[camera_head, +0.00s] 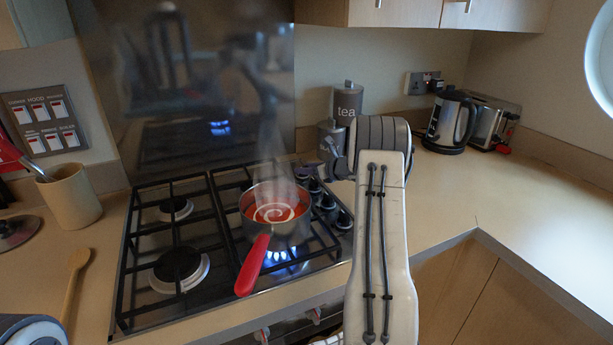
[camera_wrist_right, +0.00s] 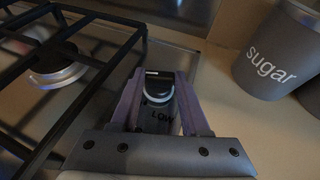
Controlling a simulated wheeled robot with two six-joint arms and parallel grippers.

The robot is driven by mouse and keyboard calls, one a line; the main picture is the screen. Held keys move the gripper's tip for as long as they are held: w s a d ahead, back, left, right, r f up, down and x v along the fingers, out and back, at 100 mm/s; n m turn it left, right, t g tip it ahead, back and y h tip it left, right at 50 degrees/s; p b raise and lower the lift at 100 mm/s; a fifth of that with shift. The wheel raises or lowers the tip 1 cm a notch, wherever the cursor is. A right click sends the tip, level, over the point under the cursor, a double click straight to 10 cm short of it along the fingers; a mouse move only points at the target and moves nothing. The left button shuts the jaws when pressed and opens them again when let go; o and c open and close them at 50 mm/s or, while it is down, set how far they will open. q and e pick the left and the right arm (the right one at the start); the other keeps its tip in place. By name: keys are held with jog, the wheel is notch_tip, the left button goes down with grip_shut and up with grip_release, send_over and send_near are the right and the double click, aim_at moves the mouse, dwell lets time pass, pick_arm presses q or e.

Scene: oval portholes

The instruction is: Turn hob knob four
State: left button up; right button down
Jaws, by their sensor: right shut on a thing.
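The gas hob (camera_head: 128,290) has a row of dark knobs along its right side, and the nearest knob (camera_head: 344,219) is free. My right gripper (camera_head: 310,169) is at the far end of that row, its fingers partly hidden by my wrist. In the right wrist view the gripper (camera_wrist_right: 160,88) is shut on a dark hob knob (camera_wrist_right: 157,84), a finger on each side. A "LOW" mark shows between the fingers. The knob's number cannot be read. My left gripper is not in view.
A steaming saucepan of red soup (camera_head: 272,226) sits over a blue flame, its red handle (camera_head: 253,265) pointing forward. A tea canister (camera_head: 346,103) and a sugar canister (camera_wrist_right: 272,52) stand close to my right gripper. The right worktop (camera_head: 440,190) is mostly clear.

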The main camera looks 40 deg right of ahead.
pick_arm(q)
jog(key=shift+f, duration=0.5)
pick_arm(e)
jog(key=shift+r, duration=0.1)
jog(key=shift+c, duration=1.9)
grip_release()
jog(key=b+v, duration=0.2)
jog(key=v, duration=0.7)
jog(key=shift+s+a, duration=0.1)
jog(key=shift+s+r, duration=0.2)
jog(key=shift+s, duration=0.4)
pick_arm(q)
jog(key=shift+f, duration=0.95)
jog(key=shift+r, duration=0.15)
